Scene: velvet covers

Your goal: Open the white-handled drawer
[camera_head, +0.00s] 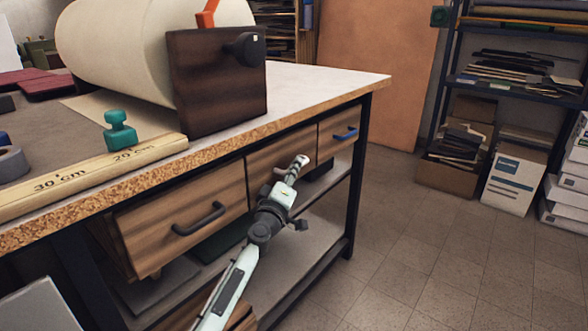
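The white-handled drawer (262,160) is the middle one of three wooden drawers under the workbench, and it looks closed. Its white handle (279,170) is mostly hidden behind my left gripper, with pale bits showing beside the fingers. My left gripper (298,164) reaches up from the bottom of the head view, its fingertips in front of this drawer at handle height. I cannot tell whether the fingers touch the handle or are closed on it. My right gripper is not in view.
The bench top (320,82) carries a large roll (120,45) on a dark wooden stand. A lower shelf (312,222) lies beneath. Open tiled floor (420,260) is at right.

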